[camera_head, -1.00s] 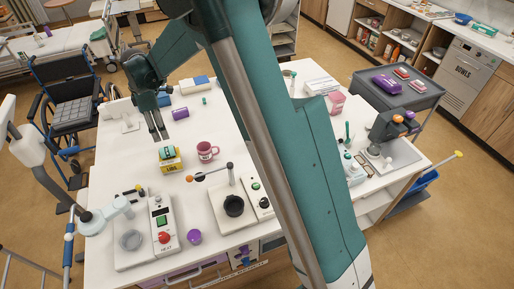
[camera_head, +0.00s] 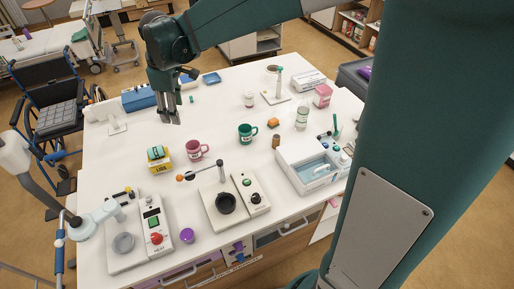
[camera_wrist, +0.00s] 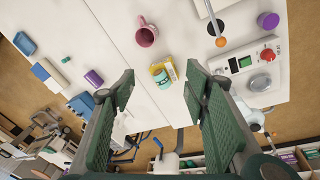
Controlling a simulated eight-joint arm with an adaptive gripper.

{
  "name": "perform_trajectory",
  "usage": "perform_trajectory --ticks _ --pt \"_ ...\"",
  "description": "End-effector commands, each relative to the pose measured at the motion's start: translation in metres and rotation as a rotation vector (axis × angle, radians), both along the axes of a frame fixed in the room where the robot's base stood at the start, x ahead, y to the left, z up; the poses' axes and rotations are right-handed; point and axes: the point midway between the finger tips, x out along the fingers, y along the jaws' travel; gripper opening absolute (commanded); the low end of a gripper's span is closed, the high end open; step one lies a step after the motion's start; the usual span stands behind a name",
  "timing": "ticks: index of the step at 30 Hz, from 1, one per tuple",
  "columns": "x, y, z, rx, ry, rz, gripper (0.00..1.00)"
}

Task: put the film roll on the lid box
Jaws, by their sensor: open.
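The lid box (camera_head: 161,167) is a small yellow carton with a lettered label, standing on the white table left of the pink mug. The film roll (camera_head: 155,152), a small teal and yellow roll, appears to rest on top of the lid box. The wrist view shows the film roll (camera_wrist: 159,75) overlapping the yellow lid box (camera_wrist: 172,68). My gripper (camera_head: 169,120) is open and empty above the table, behind and apart from the roll. In the wrist view my gripper's fingers (camera_wrist: 160,95) are spread wide with nothing between them.
A pink mug (camera_head: 194,151) stands right of the box, and a green mug (camera_head: 246,135) farther right. A post with an orange ball (camera_head: 180,178) is in front. A heater unit (camera_head: 154,222) and a purple cup (camera_head: 187,236) are nearer.

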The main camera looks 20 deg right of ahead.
Motion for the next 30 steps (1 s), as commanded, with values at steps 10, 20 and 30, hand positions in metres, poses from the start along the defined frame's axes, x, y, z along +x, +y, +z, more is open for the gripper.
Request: perform_trajectory --ticks 10,20,30 --pt "-0.056 -0.043 0.031 0.05 -0.065 -0.186 0.45" --pt "-0.11 -0.079 0.049 0.106 -0.128 -0.362 0.45" --pt "-0.167 -0.11 0.056 0.171 -0.192 -0.537 0.45"
